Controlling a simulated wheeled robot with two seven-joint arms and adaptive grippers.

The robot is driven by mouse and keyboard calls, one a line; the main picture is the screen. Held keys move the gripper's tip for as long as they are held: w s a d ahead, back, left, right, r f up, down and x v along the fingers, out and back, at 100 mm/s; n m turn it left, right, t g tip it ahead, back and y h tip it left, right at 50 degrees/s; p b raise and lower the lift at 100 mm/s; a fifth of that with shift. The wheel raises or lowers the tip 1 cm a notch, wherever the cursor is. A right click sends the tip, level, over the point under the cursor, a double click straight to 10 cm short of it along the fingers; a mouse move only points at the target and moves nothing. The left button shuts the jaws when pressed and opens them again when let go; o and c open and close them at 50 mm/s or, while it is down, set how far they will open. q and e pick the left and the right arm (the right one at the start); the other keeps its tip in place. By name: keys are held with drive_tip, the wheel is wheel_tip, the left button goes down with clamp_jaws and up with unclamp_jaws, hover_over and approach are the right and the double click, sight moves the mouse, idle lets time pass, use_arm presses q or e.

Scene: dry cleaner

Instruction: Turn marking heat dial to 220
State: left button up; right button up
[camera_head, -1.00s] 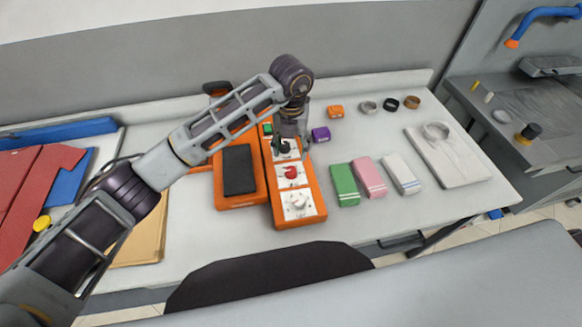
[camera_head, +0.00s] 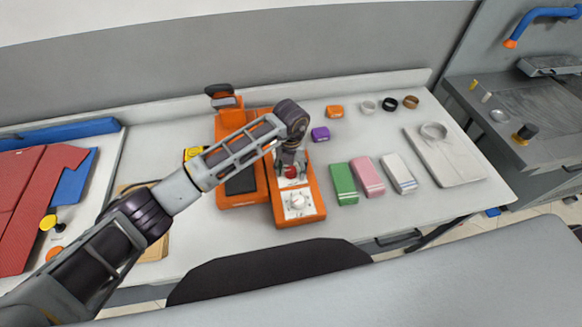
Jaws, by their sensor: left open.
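The orange control panel (camera_head: 314,211) of the marking machine stands on the table, with dials on white plates in a row along it. The red dial (camera_head: 291,172) is in the middle and partly covered by my gripper. The white dial (camera_head: 297,202) is at the near end and clear. The farther part of the panel is hidden behind my arm. The dial labels are too small to read. My left gripper (camera_head: 291,165) is open and points down, with its fingers around or just above the red dial; I cannot tell whether they touch it. My right gripper is not in view.
The machine's orange base with a black pad (camera_head: 241,184) sits left of the panel. Green (camera_head: 343,184), pink (camera_head: 369,177) and white folded cloths lie to the right. A purple block (camera_head: 320,134) stands behind them. Red clothing (camera_head: 38,190) lies at far left.

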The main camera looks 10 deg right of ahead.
use_arm(q)
drive_tip(key=c, duration=1)
drive_tip(key=shift+c, duration=0.2)
